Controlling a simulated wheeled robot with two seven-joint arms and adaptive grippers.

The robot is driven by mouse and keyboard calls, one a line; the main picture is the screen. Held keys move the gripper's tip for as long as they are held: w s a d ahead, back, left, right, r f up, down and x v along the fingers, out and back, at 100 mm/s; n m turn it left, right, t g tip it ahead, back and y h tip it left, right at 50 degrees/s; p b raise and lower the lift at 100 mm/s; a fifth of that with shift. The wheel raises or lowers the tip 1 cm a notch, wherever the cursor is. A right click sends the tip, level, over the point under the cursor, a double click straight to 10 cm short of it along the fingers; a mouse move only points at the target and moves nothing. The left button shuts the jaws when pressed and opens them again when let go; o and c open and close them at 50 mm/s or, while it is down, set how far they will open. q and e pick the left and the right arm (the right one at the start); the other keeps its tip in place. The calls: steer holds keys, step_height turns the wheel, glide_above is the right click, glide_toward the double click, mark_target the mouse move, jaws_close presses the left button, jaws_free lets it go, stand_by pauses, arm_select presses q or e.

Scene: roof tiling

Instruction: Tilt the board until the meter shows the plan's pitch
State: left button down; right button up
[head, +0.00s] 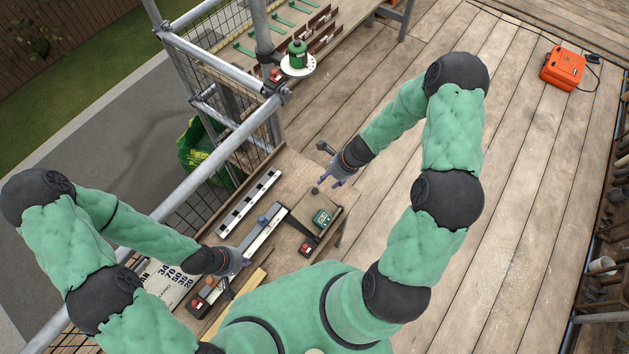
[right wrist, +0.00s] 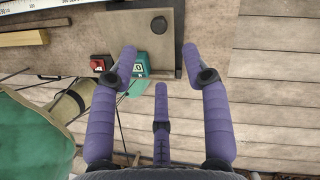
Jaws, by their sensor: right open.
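The brown board (head: 335,199) lies on the workbench in the head view, with a dark round knob on it; its tilt is hard to judge. The board also shows in the right wrist view (right wrist: 125,30), with the knob (right wrist: 158,25). The teal meter (head: 322,217) sits by the board's near edge; its reading is too small to make out. It shows too in the right wrist view (right wrist: 140,64). My right gripper (head: 325,184) is open and empty beside the board. My left gripper (head: 243,264) is near the bench's left part; its fingers are unclear. A white printed sheet (head: 160,279), perhaps the plan, is partly hidden by my left arm.
A black-and-grey rail (head: 266,227) and a striped strip (head: 248,203) lie on the bench. A red-buttoned box (head: 307,247) stands near the meter. Scaffold poles (head: 205,170) run along the left. An orange case (head: 562,69) stands on the deck, which is largely clear at right.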

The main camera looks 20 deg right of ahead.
mark_target(316, 190)
steer(key=b+x, duration=0.3)
steer(key=x, duration=0.6)
steer(key=shift+s+f+b, duration=0.15)
steer(key=shift+b, duration=0.2)
steer(key=shift+w+a+f, duration=0.15)
steer(key=shift+w+f, duration=0.05)
steer(key=shift+f, duration=0.2)
jaws_close()
